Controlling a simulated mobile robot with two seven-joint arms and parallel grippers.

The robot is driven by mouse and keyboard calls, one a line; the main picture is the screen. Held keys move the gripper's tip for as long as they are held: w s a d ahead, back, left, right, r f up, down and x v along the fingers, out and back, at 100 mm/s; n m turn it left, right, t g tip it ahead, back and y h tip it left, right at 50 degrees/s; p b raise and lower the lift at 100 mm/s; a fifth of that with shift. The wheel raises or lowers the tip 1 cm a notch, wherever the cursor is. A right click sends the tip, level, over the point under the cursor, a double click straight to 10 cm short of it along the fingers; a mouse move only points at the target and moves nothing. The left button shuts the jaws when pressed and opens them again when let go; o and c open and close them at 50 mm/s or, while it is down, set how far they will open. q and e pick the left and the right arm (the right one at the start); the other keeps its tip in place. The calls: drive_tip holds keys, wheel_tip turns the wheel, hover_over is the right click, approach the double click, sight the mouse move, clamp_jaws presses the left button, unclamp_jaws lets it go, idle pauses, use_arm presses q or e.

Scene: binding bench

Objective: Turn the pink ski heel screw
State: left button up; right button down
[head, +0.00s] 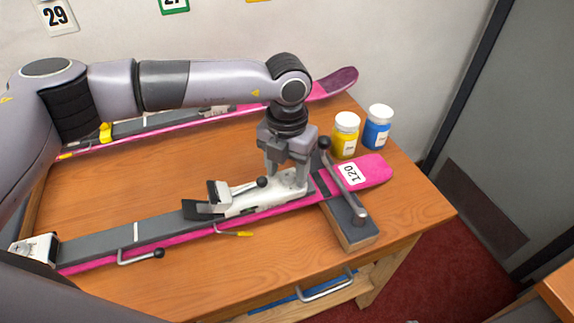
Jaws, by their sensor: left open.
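The near pink ski (375,168) lies across the bench with a grey top plate and a label reading 120 near its right end. A white binding piece (240,203) sits on it, with a black-knobbed lever (262,182). Another white binding block (36,247) with a dark cross mark is at the ski's left end, partly cut by my body. My left gripper (286,172) points down over the right end of the white binding piece, its fingers apart. I cannot tell whether they touch it. The heel screw cannot be made out. My right gripper is out of view.
A clamp block (350,232) with a long lever crosses the ski at right. Yellow (345,135) and blue (377,128) jars stand behind it. A second pink ski (338,83) lies at the back, partly behind my arm.

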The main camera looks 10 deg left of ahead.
use_arm(q)
clamp_jaws()
